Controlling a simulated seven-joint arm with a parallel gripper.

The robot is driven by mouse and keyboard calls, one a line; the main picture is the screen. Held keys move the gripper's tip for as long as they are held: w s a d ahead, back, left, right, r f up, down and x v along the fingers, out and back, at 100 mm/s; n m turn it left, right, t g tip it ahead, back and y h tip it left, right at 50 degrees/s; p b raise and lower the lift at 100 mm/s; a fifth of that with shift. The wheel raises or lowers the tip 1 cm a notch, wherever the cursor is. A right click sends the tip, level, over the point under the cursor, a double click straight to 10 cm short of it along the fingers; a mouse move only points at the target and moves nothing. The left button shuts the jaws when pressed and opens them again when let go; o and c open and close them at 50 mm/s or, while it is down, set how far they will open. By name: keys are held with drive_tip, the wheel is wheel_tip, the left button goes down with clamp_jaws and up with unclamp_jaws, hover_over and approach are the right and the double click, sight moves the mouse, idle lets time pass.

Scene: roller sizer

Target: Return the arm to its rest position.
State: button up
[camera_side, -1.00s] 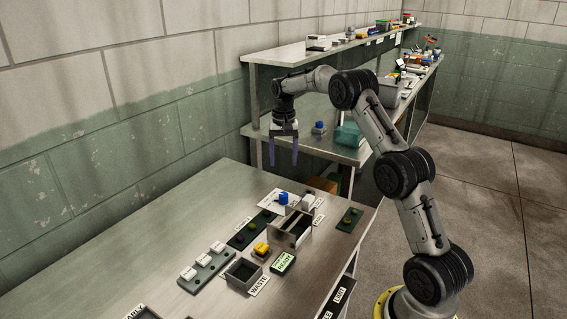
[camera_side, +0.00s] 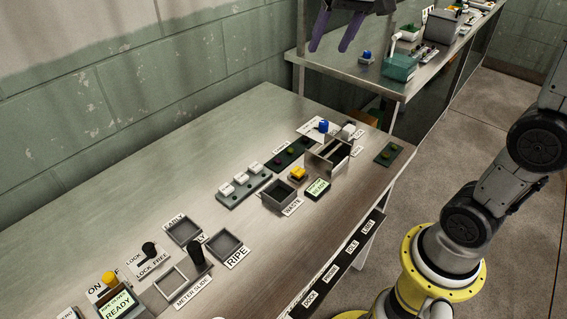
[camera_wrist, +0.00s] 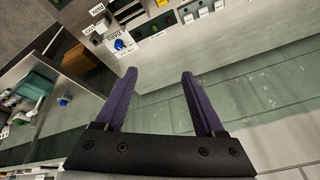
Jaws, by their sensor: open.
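My gripper (camera_side: 335,32) is high above the back of the metal workbench (camera_side: 130,200), at the top edge of the side view, where its upper part is cut off. Its two purple fingers are apart with nothing between them. In the wrist view my gripper (camera_wrist: 152,85) is also open and empty, with the bench edge and the green wall beyond the fingers. The fingers touch nothing on the bench.
The bench holds a grey bin (camera_side: 328,155), a WASTE tray (camera_side: 278,195), a yellow button (camera_side: 298,174), white switches (camera_side: 241,178), a RIPE tray (camera_side: 224,244) and a black knob (camera_side: 196,252). A shelf with a teal container (camera_side: 399,67) stands behind.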

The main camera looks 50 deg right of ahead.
drive_tip(key=s+a+f+n+t, duration=0.1)
drive_tip(key=s+a+n, duration=0.15)
drive_tip(key=s, duration=0.45)
drive_tip(key=s+a+f+n, duration=0.1)
drive_tip(key=s+a+f, duration=0.15)
drive_tip(key=s, duration=0.45)
drive_tip(key=s+a+f+n, duration=0.1)
drive_tip(key=s+f+n, duration=0.1)
drive_tip(key=s+f, duration=0.4)
drive_tip(key=shift+a+f+n+y, duration=0.35)
drive_tip(key=shift+f+y, duration=0.05)
drive_tip(key=shift+f, duration=0.35)
